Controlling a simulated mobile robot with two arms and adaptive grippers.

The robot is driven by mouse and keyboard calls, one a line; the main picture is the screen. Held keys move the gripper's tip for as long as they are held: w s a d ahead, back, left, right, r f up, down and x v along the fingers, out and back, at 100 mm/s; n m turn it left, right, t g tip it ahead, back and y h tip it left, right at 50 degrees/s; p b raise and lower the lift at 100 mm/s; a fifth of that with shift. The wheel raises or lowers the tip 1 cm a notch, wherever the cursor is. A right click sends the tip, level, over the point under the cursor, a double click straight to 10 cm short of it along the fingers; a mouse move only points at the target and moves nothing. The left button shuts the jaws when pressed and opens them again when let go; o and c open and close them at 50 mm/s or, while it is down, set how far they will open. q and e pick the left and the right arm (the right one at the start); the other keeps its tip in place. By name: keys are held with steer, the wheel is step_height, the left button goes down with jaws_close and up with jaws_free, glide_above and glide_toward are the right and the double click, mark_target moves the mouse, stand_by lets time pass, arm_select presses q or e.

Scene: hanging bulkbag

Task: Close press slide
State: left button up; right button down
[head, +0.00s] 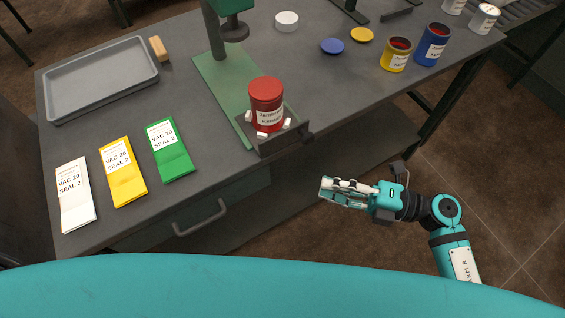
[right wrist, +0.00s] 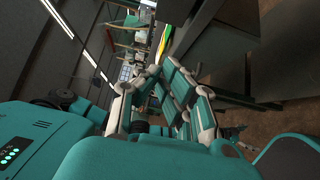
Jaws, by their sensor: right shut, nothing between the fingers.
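The press (head: 218,50) stands on the table with a green base, a column and a press head at the top edge of the head view. Its dark slide (head: 283,139) sticks out past the table's front edge at the end of the green base. A red can with a red top (head: 267,103) stands upright on the slide between small white blocks. My right gripper (head: 326,189) is shut and empty, in front of the table, below and right of the slide and apart from it. Its fingers also show in the right wrist view (right wrist: 165,85). My left gripper is not in view.
White, yellow and green packets (head: 123,172) lie at the table's left front. A grey tray (head: 101,78) and a tan block (head: 158,48) are behind. Yellow (head: 396,55) and blue (head: 433,45) cans stand right, near loose lids (head: 332,46). A drawer handle (head: 200,222) sits below the edge.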

mark_target(267, 148)
steer(key=w+a+p, duration=0.3)
steer(key=w+a, duration=0.1)
steer(key=a, duration=0.8)
steer(key=shift+w+a, duration=0.2)
steer(key=shift+a, duration=0.05)
steer(key=shift+r, duration=0.1)
steer(key=w+a, duration=0.1)
steer(key=w, duration=0.1)
steer(key=w+a, duration=0.1)
steer(key=w, duration=0.1)
steer(key=shift+a+b, duration=0.3)
steer(key=shift+a, duration=0.1)
steer(key=shift+s+d, duration=0.1)
steer(key=shift+s, duration=0.1)
